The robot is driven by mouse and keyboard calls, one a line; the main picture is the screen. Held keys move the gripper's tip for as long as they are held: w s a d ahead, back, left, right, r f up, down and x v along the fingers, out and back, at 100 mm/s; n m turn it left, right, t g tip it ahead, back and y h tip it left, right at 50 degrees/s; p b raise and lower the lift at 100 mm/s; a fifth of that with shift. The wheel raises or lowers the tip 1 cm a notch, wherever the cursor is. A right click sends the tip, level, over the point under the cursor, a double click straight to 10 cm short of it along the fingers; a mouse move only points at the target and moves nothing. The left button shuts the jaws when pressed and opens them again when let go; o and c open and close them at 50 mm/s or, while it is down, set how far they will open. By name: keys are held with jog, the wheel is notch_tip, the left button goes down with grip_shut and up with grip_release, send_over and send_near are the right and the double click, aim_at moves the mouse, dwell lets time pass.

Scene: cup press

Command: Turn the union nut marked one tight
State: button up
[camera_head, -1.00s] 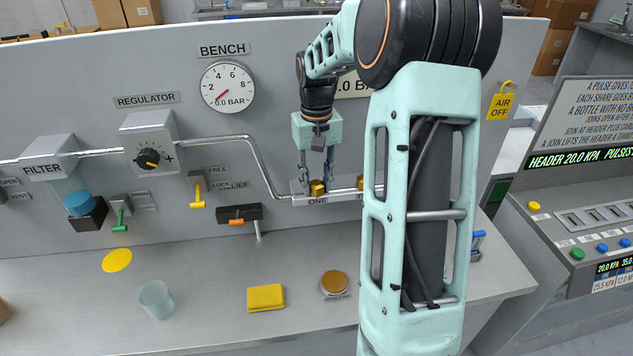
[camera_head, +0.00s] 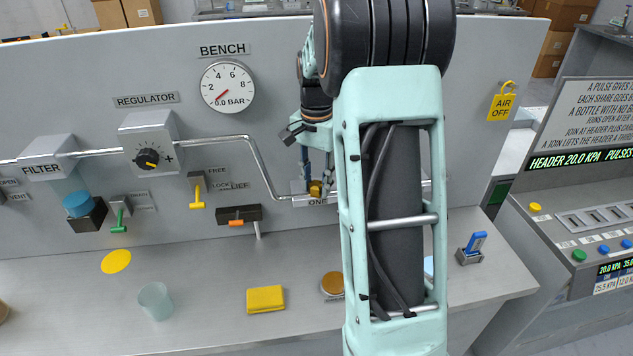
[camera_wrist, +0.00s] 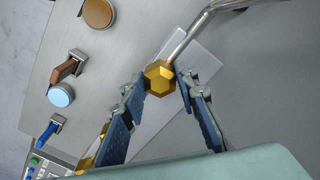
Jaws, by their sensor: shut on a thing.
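The union nut marked one is a brass hex nut (camera_wrist: 159,77) on the end of a silver pipe, seen face-on in the wrist view. In the head view the nut (camera_head: 316,189) sits above the label "ONE", which is partly covered by my arm. My gripper (camera_wrist: 160,80) has its two blue fingers on opposite sides of the nut, shut on it. In the head view my gripper (camera_head: 317,178) reaches down to the nut. A second brass fitting (camera_wrist: 88,160) shows beside the left finger in the wrist view; in the head view my arm hides that spot.
The bench gauge (camera_head: 228,87) reads 0.0 bar. The regulator (camera_head: 148,155), yellow lever (camera_head: 197,195) and orange-handled valve (camera_head: 238,215) are left of the nut.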

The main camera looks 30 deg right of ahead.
aim_at(316, 184)
jog(key=shift+m, duration=0.5)
jog(key=o, duration=1.2)
jog(key=shift+c, duration=0.2)
notch_tip(316, 184, up, 12)
